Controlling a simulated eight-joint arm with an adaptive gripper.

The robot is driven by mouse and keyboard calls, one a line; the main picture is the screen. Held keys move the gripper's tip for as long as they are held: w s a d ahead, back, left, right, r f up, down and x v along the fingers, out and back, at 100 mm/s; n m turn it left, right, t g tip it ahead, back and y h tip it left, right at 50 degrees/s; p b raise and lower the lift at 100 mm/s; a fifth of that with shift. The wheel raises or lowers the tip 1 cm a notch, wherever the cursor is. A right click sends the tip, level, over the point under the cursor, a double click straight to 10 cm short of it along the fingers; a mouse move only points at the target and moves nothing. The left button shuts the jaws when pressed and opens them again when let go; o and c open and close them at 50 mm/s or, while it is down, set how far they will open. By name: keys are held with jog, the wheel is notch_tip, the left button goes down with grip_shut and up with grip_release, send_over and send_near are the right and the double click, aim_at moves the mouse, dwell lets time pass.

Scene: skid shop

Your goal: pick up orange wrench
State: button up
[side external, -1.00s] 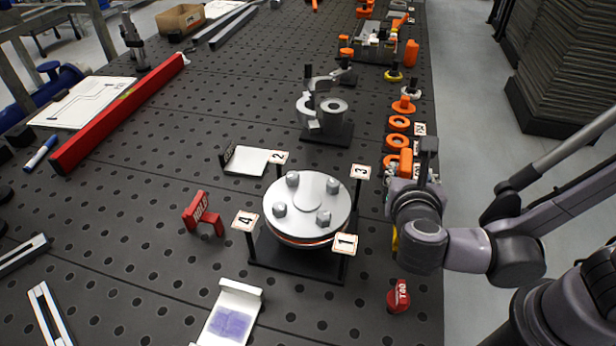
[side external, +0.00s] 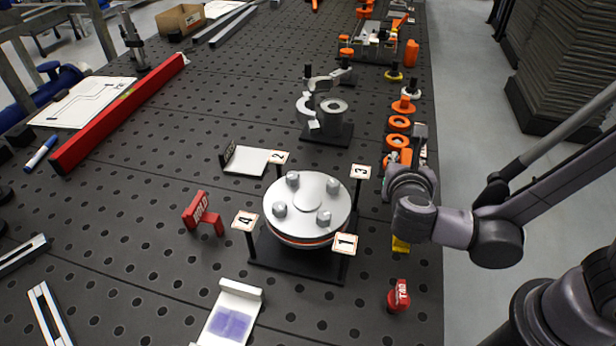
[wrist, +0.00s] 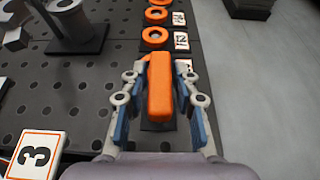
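The orange wrench (wrist: 160,88) shows in the wrist view as a long orange body with rounded edges, pointing away from me. My gripper (wrist: 157,97) is open, with one blue-padded finger on each side of the orange body. Gaps show between the body and both fingers, so I see no contact. In the side external view my gripper (side external: 408,172) is over the right edge of the bench. Only a small orange part of the wrench (side external: 405,157) shows there, and my wrist hides the rest.
Orange rings (side external: 399,122) line the bench edge beyond the wrench. A round plate with bolts (side external: 310,200) and numbered tags stands to the left. A yellow item (side external: 401,245) is partly under my wrist. A red T40 piece (side external: 399,296) stands nearer. The floor is right of the bench.

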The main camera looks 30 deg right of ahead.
grip_shut()
jog(key=shift+r, duration=0.2)
